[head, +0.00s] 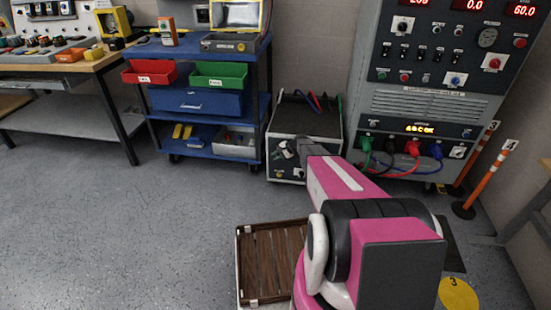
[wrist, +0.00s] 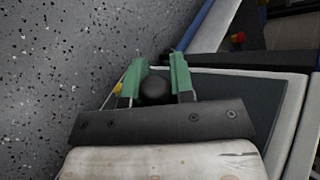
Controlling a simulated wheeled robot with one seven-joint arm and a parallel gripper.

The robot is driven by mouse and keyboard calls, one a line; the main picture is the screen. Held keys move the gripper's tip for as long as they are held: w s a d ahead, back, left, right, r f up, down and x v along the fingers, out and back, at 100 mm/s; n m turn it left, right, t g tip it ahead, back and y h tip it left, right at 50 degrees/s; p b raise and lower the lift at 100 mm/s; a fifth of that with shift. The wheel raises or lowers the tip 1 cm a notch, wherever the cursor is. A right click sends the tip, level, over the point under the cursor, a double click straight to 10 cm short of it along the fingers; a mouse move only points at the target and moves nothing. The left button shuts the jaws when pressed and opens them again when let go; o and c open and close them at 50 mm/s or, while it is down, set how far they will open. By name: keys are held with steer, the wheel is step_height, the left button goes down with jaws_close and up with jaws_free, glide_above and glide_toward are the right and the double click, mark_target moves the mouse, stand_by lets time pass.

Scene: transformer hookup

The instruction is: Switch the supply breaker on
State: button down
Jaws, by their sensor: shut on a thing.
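In the wrist view my gripper (wrist: 155,80) has its two green fingers on either side of a round black knob (wrist: 154,91) and is shut on it. The knob sits beside the dark-topped box. I cannot tell whether it is the supply breaker's handle, or its on/off position. In the head view my pink arm reaches forward, with my gripper (head: 284,149) at the upper front of the low box (head: 310,118). My wrist hides part of the box's front. The tall grey supply cabinet (head: 430,105) stands to the right, with lit red readouts and several switches.
Green, black, red and blue plugs with cables (head: 412,149) hang low on the cabinet. Orange-striped posts (head: 493,177) stand at the right. A blue cart (head: 205,102) is left of the box. A wooden slatted crate (head: 272,260) lies near my arm. The floor at left is clear.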

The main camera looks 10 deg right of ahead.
stand_by(0.5)
steer(key=c, duration=1)
jaws_free()
steer(key=shift+o, duration=0.2)
step_height(320, 180, up, 4)
steer(key=shift+r, duration=0.1)
steer(key=o, duration=0.4)
steer(key=shift+s+a+r, duration=0.45)
steer(key=shift+a+r, duration=0.1)
steer(key=shift+a, duration=0.1)
steer(key=shift+s+a+r, duration=0.45)
steer(key=shift+a+r, duration=0.05)
steer(key=shift+a, duration=0.1)
steer(key=s+a+r, duration=0.1)
steer(key=a, duration=0.1)
steer(key=s+a+r, duration=0.1)
steer(key=a+r, duration=0.1)
steer(key=a, duration=0.1)
steer(key=s+a+r, duration=0.1)
steer(key=s+a, duration=0.1)
steer(key=shift+s+a+r, duration=0.1)
steer(key=shift+a+r, duration=0.05)
steer(key=shift+r, duration=0.25)
steer(key=c, duration=0.4)
